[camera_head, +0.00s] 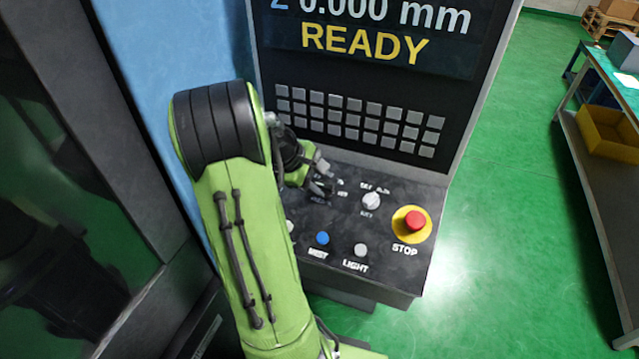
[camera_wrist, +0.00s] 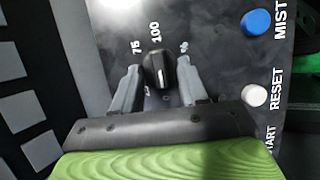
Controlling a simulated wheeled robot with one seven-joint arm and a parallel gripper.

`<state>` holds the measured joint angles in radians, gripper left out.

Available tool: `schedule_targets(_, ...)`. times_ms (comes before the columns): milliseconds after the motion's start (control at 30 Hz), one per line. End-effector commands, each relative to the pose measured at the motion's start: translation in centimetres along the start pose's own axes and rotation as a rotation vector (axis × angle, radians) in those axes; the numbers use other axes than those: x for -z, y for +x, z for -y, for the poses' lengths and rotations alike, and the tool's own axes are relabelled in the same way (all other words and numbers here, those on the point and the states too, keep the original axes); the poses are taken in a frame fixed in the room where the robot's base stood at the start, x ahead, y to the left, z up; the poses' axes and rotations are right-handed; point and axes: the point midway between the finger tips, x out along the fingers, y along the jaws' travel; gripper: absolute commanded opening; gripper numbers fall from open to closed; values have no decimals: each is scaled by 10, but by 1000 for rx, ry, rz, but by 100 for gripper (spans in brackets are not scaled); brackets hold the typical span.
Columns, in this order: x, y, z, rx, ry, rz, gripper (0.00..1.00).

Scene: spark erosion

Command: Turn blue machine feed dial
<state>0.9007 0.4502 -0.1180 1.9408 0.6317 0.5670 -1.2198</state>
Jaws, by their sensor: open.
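The feed dial (camera_wrist: 158,72) is a black knob with a pale pointer line, seen in the wrist view on the dark control panel. The numbers 75 and 100 show beside it, and another partly covered mark lies to its right. My gripper (camera_wrist: 157,78) is open, with one grey finger on each side of the dial and a narrow gap visible at each side. In the head view my gripper (camera_head: 322,186) is low over the left part of the panel. The dial cannot be made out there; my gripper and arm cover that area.
Near my gripper are a pale selector knob (camera_head: 371,201), a red STOP button (camera_head: 415,221), a blue MIST button (camera_head: 322,238) and a white LIGHT button (camera_head: 361,250). The wrist view shows a white RESET button (camera_wrist: 254,95). Keys and a READY screen rise behind.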

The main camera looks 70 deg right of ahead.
Motion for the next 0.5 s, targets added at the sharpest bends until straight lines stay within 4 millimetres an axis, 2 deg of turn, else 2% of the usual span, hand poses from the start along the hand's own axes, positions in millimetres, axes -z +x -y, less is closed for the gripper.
schedule_targets(100,0,6,0,0,0,-1,43)
schedule_targets(300,0,6,0,-1,0,-2,43)
schedule_targets(367,0,6,0,-1,0,-1,35)
schedule_targets(500,0,6,0,-1,0,-1,13)
